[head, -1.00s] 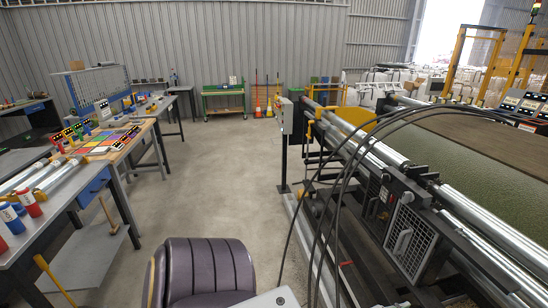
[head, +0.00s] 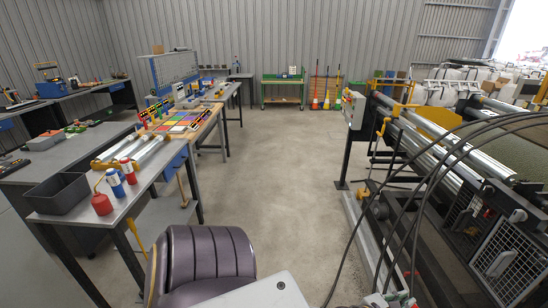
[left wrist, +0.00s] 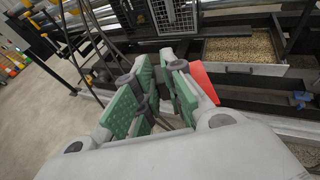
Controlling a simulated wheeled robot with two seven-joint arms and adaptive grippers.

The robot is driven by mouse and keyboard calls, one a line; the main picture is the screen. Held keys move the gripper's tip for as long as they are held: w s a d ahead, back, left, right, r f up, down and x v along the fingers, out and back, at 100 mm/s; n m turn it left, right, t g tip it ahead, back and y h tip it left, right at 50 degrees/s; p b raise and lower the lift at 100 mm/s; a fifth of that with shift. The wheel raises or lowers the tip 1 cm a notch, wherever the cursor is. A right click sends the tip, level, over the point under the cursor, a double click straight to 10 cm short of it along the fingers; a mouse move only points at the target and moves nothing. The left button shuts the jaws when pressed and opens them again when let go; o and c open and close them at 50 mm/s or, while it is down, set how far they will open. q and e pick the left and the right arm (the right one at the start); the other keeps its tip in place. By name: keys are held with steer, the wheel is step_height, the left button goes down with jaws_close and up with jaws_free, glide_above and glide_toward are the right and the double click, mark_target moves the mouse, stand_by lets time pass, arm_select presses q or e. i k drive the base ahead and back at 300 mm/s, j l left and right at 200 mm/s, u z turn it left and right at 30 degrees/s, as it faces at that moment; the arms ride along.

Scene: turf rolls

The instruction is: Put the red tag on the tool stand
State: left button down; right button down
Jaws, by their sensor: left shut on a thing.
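My left gripper (left wrist: 160,82), with green pads, is in the left wrist view, above the machine's side. A flat red piece, the red tag (left wrist: 204,83), shows beside its right finger, and the gripper is shut on it. The fingers hide where they meet the tag. No stand can be surely named the tool stand: a blue-framed mesh panel (head: 175,70) rises from the left workbench, and a green cart (head: 283,88) stands at the back wall. My right gripper is not in view.
The left workbench (head: 150,160) carries a grey bin (head: 55,194), red and blue bottles, shiny tubes and a colored chart. The roller machine (head: 450,175) and black cables fill the right. The concrete floor between is clear.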

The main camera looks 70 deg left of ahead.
mark_target(91, 206)
steer(key=k+j+u, duration=0.8)
steer(key=j, duration=0.25)
steer(key=k+j+u, duration=0.7)
steer(key=k+u, duration=0.15)
steer(key=k, duration=0.15)
